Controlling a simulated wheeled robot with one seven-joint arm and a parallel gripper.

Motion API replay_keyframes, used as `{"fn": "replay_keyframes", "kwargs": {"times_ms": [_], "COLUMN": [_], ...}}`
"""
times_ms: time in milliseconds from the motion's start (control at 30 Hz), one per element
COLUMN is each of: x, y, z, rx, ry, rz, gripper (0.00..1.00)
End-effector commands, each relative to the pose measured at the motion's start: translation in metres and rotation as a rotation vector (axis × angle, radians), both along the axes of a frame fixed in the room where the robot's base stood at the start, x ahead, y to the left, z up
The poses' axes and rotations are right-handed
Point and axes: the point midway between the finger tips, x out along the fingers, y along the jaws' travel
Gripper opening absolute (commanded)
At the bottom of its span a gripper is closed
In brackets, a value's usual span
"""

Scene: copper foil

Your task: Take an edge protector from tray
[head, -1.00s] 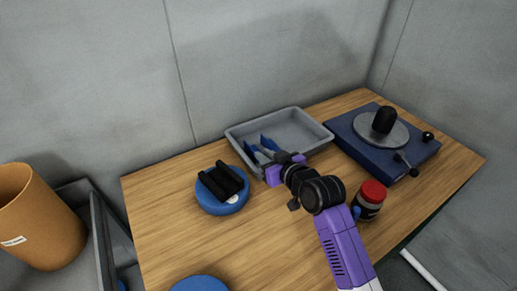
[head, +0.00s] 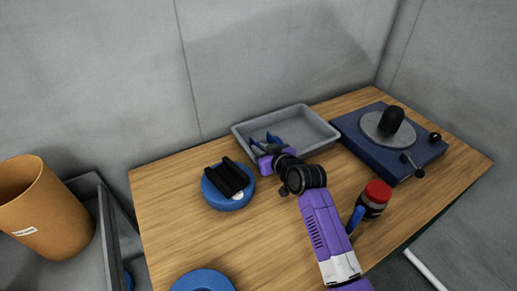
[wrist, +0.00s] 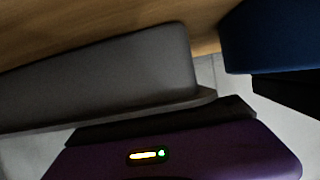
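The grey tray (head: 316,130) stands at the back of the wooden table; its wall also shows close up in the wrist view (wrist: 110,78). I cannot make out an edge protector in the tray; its left part is partly hidden by my gripper. My gripper (head: 266,140), purple with two blue fingers, is over the tray's front left corner. The fingers look apart, with nothing visible between them. I cannot tell how deep they reach. The wrist view shows no fingertips.
A blue round piece (head: 229,200) with a black block on it stands left of the tray. A blue turntable device (head: 390,155) stands right. A red-lidded jar (head: 376,195) is beside my arm. Another blue disc (head: 203,281) lies in front. An orange bin (head: 45,210) is far left.

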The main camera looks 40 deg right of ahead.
Motion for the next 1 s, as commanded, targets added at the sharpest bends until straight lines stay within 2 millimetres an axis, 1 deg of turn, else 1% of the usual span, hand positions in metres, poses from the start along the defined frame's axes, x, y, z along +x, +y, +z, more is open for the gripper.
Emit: {"fn": "replay_keyframes", "kwargs": {"times_ms": [67, 100, 167, 200, 667, 767, 867, 967, 1000], "x": [0.000, 0.000, 0.000, 0.000, 0.000, 0.000, 0.000, 0.001, 0.001], "y": [0.000, 0.000, 0.000, 0.000, 0.000, 0.000, 0.000, 0.000, 0.000], "z": [0.000, 0.000, 0.000, 0.000, 0.003, 0.009, 0.021, 0.039, 0.048], "rx": [0.000, 0.000, 0.000, 0.000, 0.000, 0.000, -0.001, -0.002, -0.002], "ry": [0.000, 0.000, 0.000, 0.000, -0.001, -0.001, -0.004, -0.005, -0.006], "rz": [0.000, 0.000, 0.000, 0.000, 0.000, 0.000, 0.000, 0.000, 0.000], "gripper": [0.15, 0.13, 0.01, 0.00, 0.00, 0.00, 0.00, 0.00, 0.00]}}
